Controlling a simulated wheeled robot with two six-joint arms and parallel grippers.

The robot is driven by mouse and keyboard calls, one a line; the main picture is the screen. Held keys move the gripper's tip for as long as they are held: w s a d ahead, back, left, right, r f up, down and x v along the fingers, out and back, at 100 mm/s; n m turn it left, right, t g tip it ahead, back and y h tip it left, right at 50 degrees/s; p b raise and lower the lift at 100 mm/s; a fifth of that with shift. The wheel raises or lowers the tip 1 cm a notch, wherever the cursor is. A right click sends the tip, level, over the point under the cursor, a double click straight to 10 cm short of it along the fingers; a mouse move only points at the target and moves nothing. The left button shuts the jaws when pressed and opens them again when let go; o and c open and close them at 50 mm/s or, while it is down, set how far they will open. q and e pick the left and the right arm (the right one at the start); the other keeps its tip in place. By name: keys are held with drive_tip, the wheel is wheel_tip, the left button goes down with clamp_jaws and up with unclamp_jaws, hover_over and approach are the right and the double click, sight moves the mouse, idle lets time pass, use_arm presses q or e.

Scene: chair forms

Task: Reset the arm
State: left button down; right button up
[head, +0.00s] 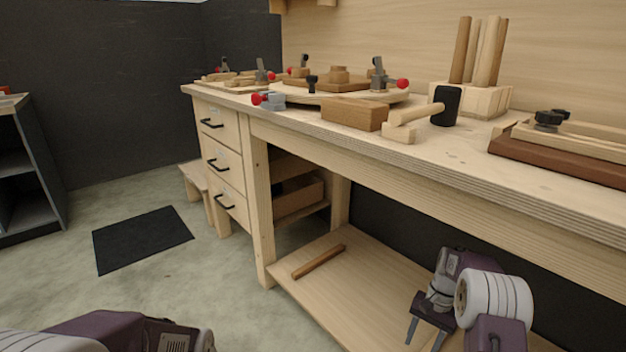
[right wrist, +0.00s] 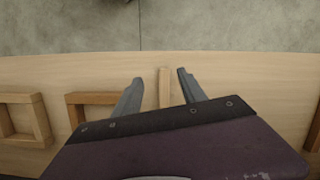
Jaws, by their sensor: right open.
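My right gripper (head: 425,334) is at the lower right of the head view, in front of the workbench and over its low shelf (head: 375,275). It points down, with its fingers apart and nothing between them in its grasp. In the right wrist view the open fingers (right wrist: 160,90) show above the pale wooden surface. A short wooden strip (right wrist: 164,88) shows between the fingers, below them; I cannot tell the gap. Part of my left arm shows at the bottom left of the head view; its gripper is out of sight.
The workbench top (head: 470,150) holds a mallet (head: 446,106), a wooden block (head: 354,114) and clamps. A brown stick (head: 318,262) lies on the low shelf. Wooden frames (right wrist: 40,120) show in the right wrist view. A black mat (head: 143,239) lies on open floor.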

drive_tip(key=s+a+r+n+t+h, duration=0.1)
drive_tip(key=s+a+r+n+t, duration=0.25)
drive_tip(key=s, duration=0.55)
drive_tip(key=s+a+r+n+h, duration=0.1)
drive_tip(key=s+a+r+n, duration=0.25)
drive_tip(key=s+a, duration=0.4)
wheel_tip(320, 180, up, 51)
drive_tip(key=s+p, duration=0.1)
drive_tip(key=p, duration=5)
drive_tip(key=shift+s+p, duration=0.3)
drive_tip(key=shift+p, duration=0.05)
